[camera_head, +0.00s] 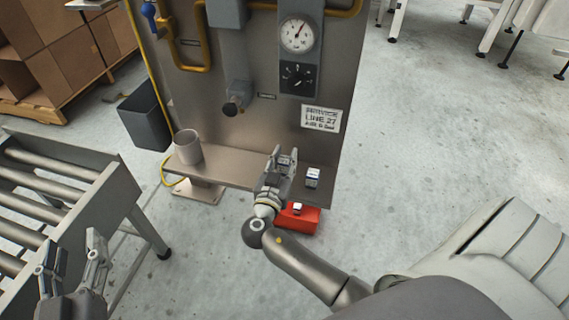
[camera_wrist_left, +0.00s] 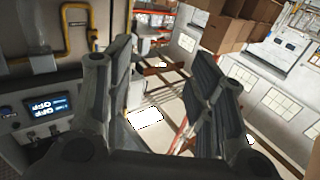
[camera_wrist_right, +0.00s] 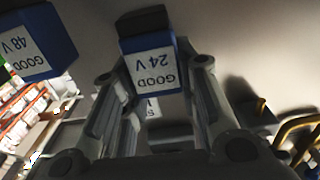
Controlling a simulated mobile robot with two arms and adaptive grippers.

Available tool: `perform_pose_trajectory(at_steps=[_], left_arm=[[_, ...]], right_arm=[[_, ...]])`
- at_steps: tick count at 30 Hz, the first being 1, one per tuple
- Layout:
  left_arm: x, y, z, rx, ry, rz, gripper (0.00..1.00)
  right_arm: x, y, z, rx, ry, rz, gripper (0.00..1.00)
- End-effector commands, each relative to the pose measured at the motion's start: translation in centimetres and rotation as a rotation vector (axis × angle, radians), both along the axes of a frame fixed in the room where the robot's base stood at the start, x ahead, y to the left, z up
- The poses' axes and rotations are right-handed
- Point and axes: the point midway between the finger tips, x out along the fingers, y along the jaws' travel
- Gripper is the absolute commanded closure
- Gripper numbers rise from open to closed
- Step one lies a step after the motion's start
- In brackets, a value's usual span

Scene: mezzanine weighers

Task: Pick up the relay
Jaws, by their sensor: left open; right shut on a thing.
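A blue and black relay (camera_wrist_right: 150,62) with a white label reading GOOD 24 V sits between the fingers of my right gripper (camera_wrist_right: 152,90) in the right wrist view. In the head view, my right gripper (camera_head: 284,160) is shut on it over the shelf of the service panel. A second relay (camera_wrist_right: 40,45), labelled GOOD 48 V, is to the left in the right wrist view. It stands on the shelf right of my gripper in the head view (camera_head: 312,177). My left gripper (camera_head: 73,262) is open and empty at the lower left, beside the roller conveyor.
A red bin (camera_head: 309,219) with a small item on top is below the shelf (camera_head: 235,168). A grey cup (camera_head: 187,146) stands at the shelf's left end. The panel (camera_head: 230,110) carries a gauge (camera_head: 297,35) and yellow pipes. A roller conveyor (camera_head: 115,190) is at left.

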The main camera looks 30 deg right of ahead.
Motion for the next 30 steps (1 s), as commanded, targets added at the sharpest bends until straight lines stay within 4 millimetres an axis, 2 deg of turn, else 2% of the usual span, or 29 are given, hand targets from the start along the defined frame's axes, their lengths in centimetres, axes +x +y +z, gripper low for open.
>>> perform_pose_trajectory(at_steps=[5, 11, 15, 22, 30], left_arm=[[-0.9, 0.9, -4.1, 0.06, 0.235, 0.016, 0.5], [-3.3, 2.2, -8.8, 0.124, 0.501, 0.033, 0.5], [-5.2, 3.0, -11.0, 0.157, 0.644, 0.043, 0.5], [-7.2, 3.8, -12.9, 0.186, 0.774, 0.051, 0.5], [-8.0, 4.1, -13.5, 0.195, 0.817, 0.054, 0.5]], right_arm=[[-2.4, 0.1, 3.0, 0.002, -0.001, 0.0, 0.95], [-5.1, 0.2, 6.3, 0.002, -0.001, -0.001, 0.95], [-8.7, 0.4, 7.6, 0.001, 0.003, 0.0, 0.95], [-12.5, 0.6, 9.2, 0.001, 0.002, 0.0, 0.95], [-13.9, 0.7, 9.9, -0.001, 0.0, 0.0, 0.95]])
